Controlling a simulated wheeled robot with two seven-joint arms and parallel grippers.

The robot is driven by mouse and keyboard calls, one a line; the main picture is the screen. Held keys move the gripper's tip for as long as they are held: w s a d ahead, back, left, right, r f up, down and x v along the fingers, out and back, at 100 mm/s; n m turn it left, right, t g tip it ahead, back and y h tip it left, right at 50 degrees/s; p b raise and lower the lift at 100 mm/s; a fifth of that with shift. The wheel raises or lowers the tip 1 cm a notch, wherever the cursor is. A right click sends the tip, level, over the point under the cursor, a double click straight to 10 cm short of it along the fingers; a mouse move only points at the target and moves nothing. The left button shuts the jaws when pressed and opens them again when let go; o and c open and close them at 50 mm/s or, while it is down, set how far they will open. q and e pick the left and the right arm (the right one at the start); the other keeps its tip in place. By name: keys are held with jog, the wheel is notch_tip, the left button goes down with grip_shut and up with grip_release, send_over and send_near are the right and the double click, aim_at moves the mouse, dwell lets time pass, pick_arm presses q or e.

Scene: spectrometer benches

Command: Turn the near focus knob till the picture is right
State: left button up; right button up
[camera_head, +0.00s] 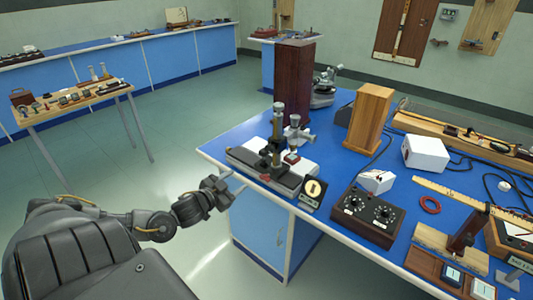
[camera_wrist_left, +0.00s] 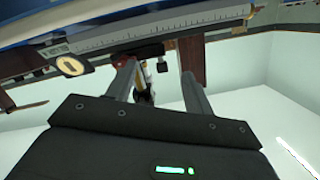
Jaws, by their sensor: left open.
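A microscope-like instrument (camera_head: 277,140) with an upright column stands on a long dark base with a pale scale (camera_head: 250,160) at the left end of the blue bench. A small black card with a gold disc and a dark mark (camera_head: 313,189) stands at the base's front right; it also shows in the left wrist view (camera_wrist_left: 70,66). My left gripper (camera_head: 232,184) is open, just left of the base's near side. In the left wrist view, its two fingers (camera_wrist_left: 160,85) stand apart, with a small dark knob-like part (camera_wrist_left: 158,51) beyond the gap. I cannot tell whether they touch it. My right gripper is out of view.
A dark control box with two dials (camera_head: 368,215) is right of the instrument. A dark wooden block (camera_head: 292,82) and a light wooden block (camera_head: 370,118) stand behind. A red ring (camera_head: 430,204) lies farther right. Open floor lies left of the bench.

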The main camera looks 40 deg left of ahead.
aim_at(268, 149)
pick_arm(q)
jog(key=d+r+n+t, duration=0.1)
jog(key=d+r+n, duration=0.1)
jog(key=r, duration=0.3)
jog(key=d+r+n+t+h, duration=0.1)
jog(key=d+r+n, duration=0.2)
jog(key=r, duration=0.2)
jog(key=shift+s+d, duration=0.35)
jog(key=w+p, duration=0.1)
jog(key=w, duration=0.9)
jog(key=shift+w+a+p, duration=0.1)
jog(key=shift+w+p, duration=0.25)
jog(key=c, duration=1)
